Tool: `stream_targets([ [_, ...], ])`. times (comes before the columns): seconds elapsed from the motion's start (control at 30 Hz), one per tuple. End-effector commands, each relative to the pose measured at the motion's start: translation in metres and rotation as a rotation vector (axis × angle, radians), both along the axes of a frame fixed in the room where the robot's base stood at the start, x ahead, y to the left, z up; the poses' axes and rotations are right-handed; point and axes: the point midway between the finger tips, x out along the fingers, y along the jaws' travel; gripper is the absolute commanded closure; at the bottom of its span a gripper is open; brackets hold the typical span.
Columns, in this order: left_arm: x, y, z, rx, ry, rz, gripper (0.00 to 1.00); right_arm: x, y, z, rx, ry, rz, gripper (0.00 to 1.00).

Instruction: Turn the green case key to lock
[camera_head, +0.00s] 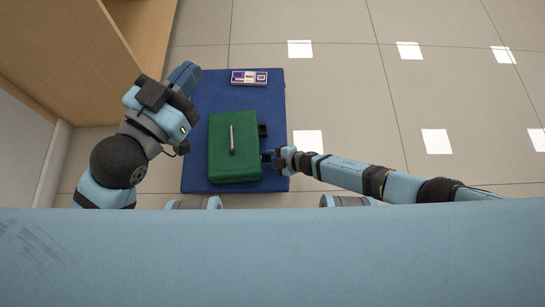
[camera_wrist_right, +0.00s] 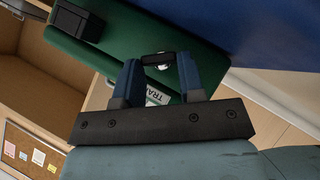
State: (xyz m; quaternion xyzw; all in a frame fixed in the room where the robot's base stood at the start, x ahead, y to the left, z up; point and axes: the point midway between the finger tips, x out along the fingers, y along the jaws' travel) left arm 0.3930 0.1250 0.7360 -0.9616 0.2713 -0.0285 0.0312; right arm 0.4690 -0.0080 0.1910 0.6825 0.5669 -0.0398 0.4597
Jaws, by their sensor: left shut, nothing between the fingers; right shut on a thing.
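The green case (camera_head: 222,165) lies on a blue mat (camera_head: 273,90). A silver bar-like handle runs along its top. My right gripper (camera_head: 268,157) is at the case's right side. In the right wrist view my gripper (camera_wrist_right: 158,66) is shut on a small dark key (camera_wrist_right: 155,59) at the green case (camera_wrist_right: 125,48), beside a round silver part. The fingers partly hide the key, so its angle is hard to tell. My left gripper (camera_head: 184,76) is shut and empty, raised to the left of the case, apart from it.
A small purple and white box (camera_head: 249,77) lies at the mat's far edge. A dark block (camera_head: 262,131) juts from the case's right side. A wooden cabinet (camera_head: 60,50) stands at the upper left. The tiled floor to the right is clear.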

Motion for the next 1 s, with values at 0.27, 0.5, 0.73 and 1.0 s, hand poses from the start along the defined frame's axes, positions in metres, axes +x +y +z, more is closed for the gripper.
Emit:
stream_targets([
  [0.27,0.0,0.0,0.0,-0.001,0.003,-0.001,1.0,0.0,0.001,0.0,0.001,0.001,0.002,0.38],
  [0.5,-0.002,-0.001,-0.003,-0.008,0.013,0.001,1.0,0.0,0.0,0.0,0.001,0.001,0.001,0.38],
  [0.73,-0.004,-0.003,0.009,-0.037,0.05,-0.006,1.0,-0.007,-0.015,0.015,0.0,0.001,0.0,0.38],
  [1.0,-0.024,-0.014,0.002,-0.161,0.274,-0.005,1.0,-0.029,-0.06,0.052,0.0,0.004,-0.001,0.38],
])
